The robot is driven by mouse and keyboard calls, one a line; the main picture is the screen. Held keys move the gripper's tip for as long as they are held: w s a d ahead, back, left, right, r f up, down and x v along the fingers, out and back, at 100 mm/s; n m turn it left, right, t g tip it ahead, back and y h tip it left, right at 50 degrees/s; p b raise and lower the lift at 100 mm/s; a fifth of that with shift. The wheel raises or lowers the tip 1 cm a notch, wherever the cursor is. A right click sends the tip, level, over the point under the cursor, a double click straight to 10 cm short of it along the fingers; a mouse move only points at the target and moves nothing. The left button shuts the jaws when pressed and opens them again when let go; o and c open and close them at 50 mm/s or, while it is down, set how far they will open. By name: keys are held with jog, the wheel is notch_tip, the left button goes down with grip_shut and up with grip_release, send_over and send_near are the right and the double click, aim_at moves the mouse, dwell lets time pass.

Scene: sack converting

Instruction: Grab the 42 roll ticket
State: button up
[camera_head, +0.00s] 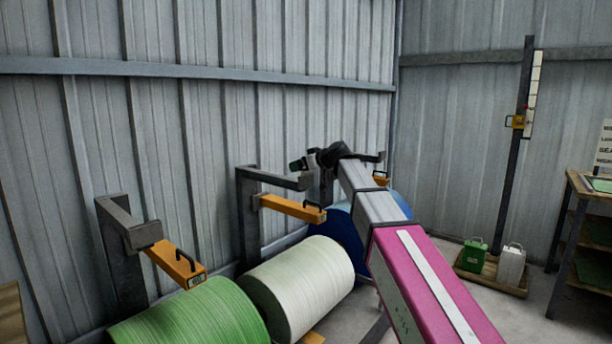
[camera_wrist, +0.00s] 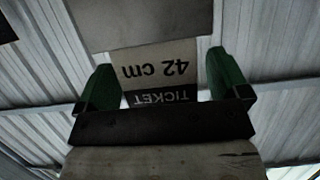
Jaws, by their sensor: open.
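The 42 roll ticket (camera_wrist: 158,62) shows in the wrist view as a pale card with "42 cm" and a dark "TICKET" band, upside down in the picture. My gripper (camera_wrist: 163,75) is open, with one green finger at each side of the card. Neither finger visibly presses on it, and the dark gripper body covers the card's edge nearest the camera. In the head view my gripper (camera_head: 298,164) is by the far stand above the blue roll (camera_head: 343,232). The ticket cannot be made out there.
A green roll (camera_head: 195,318) and a white roll (camera_head: 302,283) lie nearer along the wall, beside dark stands with orange arms (camera_head: 292,208). My arm hides part of the blue roll. Green and white jugs (camera_head: 511,262) stand on a pallet at right, near a bench (camera_head: 590,186).

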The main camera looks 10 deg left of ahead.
jog(key=shift+w+a, duration=0.1)
jog(key=shift+a, duration=0.05)
jog(key=shift+c, duration=0.3)
jog(key=c, duration=0.9)
